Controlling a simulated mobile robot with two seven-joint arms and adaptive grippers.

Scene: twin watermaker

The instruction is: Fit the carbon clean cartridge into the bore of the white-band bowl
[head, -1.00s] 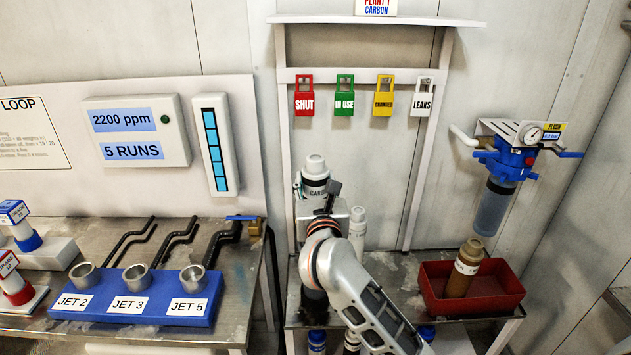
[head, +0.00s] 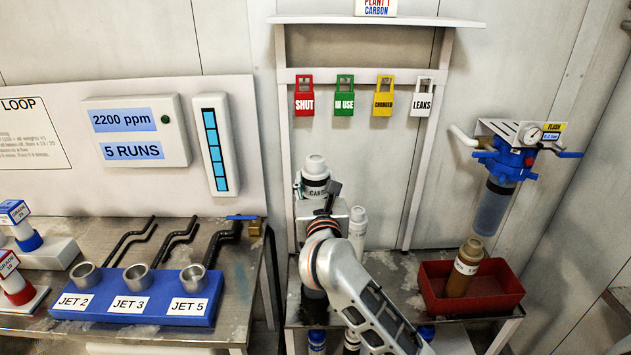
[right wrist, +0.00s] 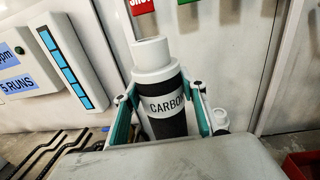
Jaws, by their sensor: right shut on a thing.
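The carbon cartridge (head: 315,170) has a white cap and neck, a dark body and a white band lettered CARBON. It stands near upright in my right gripper (head: 317,188), in front of the wooden frame. In the right wrist view the cartridge (right wrist: 162,110) sits between the two green-lined fingers of the right gripper (right wrist: 165,92), which are closed on its sides. Its lower end is hidden by the gripper and arm. A dark shape (head: 314,303) shows below the gripper at the bench, mostly covered; I cannot tell whether it is the white-band bowl. My left gripper is not in view.
A white-capped cylinder (head: 357,228) stands just behind my right arm. A red tray (head: 500,298) with a brown cartridge (head: 463,268) is at the right, below the wall-mounted filter housing (head: 494,205). Blue-topped items (head: 317,338) sit under the bench. A blue jet block (head: 140,312) is left.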

